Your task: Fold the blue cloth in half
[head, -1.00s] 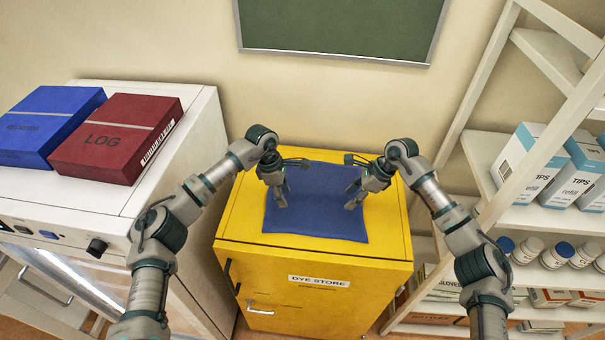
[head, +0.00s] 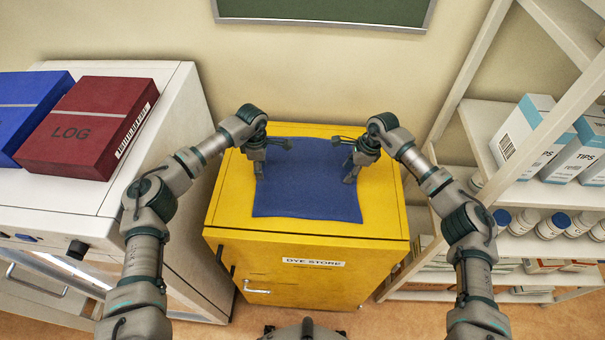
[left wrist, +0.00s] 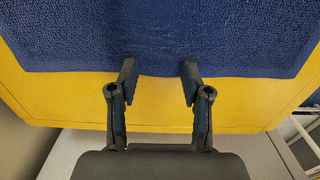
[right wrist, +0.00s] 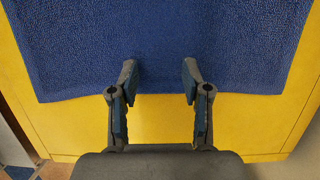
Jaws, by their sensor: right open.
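The blue cloth (head: 306,190) lies flat and spread out on top of the yellow cabinet (head: 385,215). It also fills the upper part of the left wrist view (left wrist: 160,35) and the right wrist view (right wrist: 165,45). My left gripper (head: 259,176) is over the cloth's left edge; in the left wrist view its fingers (left wrist: 158,72) are apart, with the cloth edge between or below the tips. My right gripper (head: 349,178) is over the cloth's right edge; in the right wrist view its fingers (right wrist: 160,75) are apart at that edge. Whether the fingertips touch the cloth is unclear.
A white unit (head: 165,195) with a red log box (head: 90,127) and a blue box (head: 25,100) stands at the left. White shelves (head: 478,150) with cartons and bottles stand at the right. The wall is behind the cabinet.

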